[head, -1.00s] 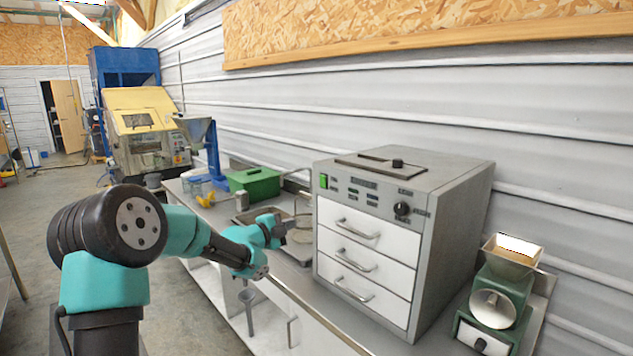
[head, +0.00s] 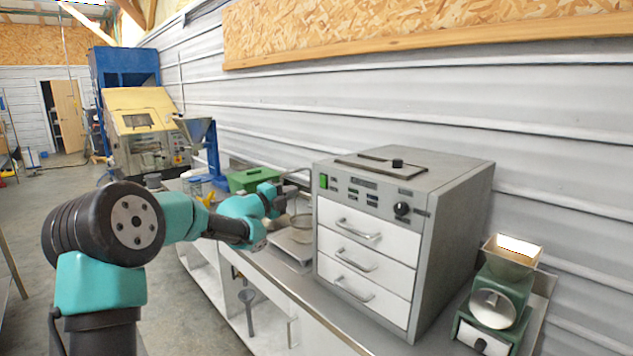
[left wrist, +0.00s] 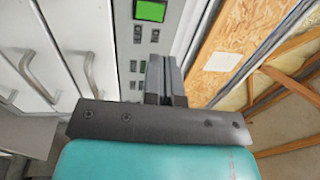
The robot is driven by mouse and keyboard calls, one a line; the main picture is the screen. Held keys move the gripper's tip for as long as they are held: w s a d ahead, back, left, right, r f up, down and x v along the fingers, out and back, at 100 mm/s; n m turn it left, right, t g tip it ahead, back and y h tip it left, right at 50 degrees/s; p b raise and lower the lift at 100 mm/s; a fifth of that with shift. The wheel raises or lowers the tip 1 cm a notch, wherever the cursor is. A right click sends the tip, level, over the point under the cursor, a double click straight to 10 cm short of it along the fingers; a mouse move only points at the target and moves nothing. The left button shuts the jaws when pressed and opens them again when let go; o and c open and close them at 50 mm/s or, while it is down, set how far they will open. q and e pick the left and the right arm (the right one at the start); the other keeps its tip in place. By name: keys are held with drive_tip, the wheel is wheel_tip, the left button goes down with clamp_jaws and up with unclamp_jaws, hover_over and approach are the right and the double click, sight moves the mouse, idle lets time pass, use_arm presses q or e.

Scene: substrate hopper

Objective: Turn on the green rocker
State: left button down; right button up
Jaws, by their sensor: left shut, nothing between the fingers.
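The green rocker (head: 323,181) sits at the upper left of the front panel of a grey cabinet (head: 455,215) with white drawers. It also shows large at the top of the left wrist view (left wrist: 150,11). My left gripper (head: 296,190) is to the left of the cabinet's front, slightly lower than the rocker in the head view. In the left wrist view my left gripper (left wrist: 165,64) has its fingers together with nothing between them, pointing toward the panel beside the rocker. I cannot tell whether the fingers touch the panel. My right gripper is not in view.
A black knob (head: 402,209) and several small dark labels share the panel. Drawer handles (head: 358,230) stick out below it. A green box (head: 253,179) and a round sieve-like item (head: 300,222) stand on the bench left of the cabinet. A green grinder (head: 497,300) is at right.

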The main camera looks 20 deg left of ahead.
sight(322, 177)
use_arm(q)
drive_tip(key=x, duration=1.1)
